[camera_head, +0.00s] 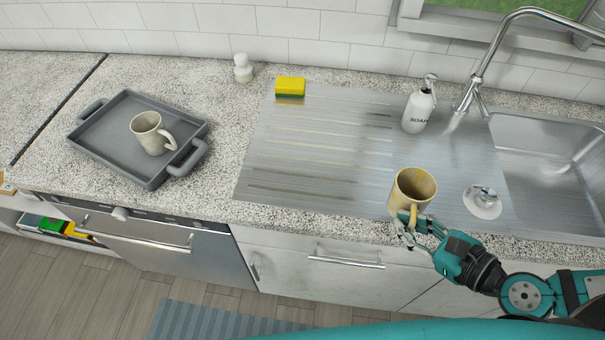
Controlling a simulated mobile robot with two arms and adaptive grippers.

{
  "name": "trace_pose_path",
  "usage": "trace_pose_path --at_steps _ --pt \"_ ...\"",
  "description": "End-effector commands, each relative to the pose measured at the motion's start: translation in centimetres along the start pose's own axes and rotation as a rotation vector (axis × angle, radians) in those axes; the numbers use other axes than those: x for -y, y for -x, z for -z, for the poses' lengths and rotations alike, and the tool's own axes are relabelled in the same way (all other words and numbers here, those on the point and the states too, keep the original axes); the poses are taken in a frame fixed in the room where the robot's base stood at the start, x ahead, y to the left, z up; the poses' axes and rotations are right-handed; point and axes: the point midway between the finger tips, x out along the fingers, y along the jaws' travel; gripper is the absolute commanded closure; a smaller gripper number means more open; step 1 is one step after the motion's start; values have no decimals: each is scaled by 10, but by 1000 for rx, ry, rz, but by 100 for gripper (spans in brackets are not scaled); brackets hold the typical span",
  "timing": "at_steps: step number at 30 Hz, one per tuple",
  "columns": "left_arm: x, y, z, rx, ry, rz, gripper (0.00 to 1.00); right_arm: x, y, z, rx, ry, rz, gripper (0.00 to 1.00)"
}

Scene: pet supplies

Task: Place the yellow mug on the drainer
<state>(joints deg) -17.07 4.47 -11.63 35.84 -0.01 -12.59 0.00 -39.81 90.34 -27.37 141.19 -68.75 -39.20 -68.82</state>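The yellow mug (413,189) is upright at the front edge of the steel drainer, near its right end. My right gripper (410,222) comes in from the lower right, with its fingers at the mug's handle on the near side. The fingers appear closed around the handle. I cannot tell whether the mug's base touches the surface. The ridged drainer (320,150) lies left of the sink and is mostly bare. My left gripper is not in view.
A yellow-green sponge (290,87) lies at the drainer's back left. A soap bottle (418,110) and a drain plug (482,200) are near the sink basin (550,165). A grey tray (88,138) with a cream mug (150,135) is at left. A small white shaker (242,70) stands behind.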

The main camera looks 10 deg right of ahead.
Motion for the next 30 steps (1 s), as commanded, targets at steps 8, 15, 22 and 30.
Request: trace_pose_path --at_steps 8,15,22,30 --pt "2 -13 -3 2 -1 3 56 -3 -18 -1 13 12 -15 100" --pt "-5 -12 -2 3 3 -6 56 0 -45 -15 15 11 -14 100" --pt "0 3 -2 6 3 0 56 1 -73 -28 17 10 -20 100" --pt "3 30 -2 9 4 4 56 5 -122 -44 16 11 -21 100"
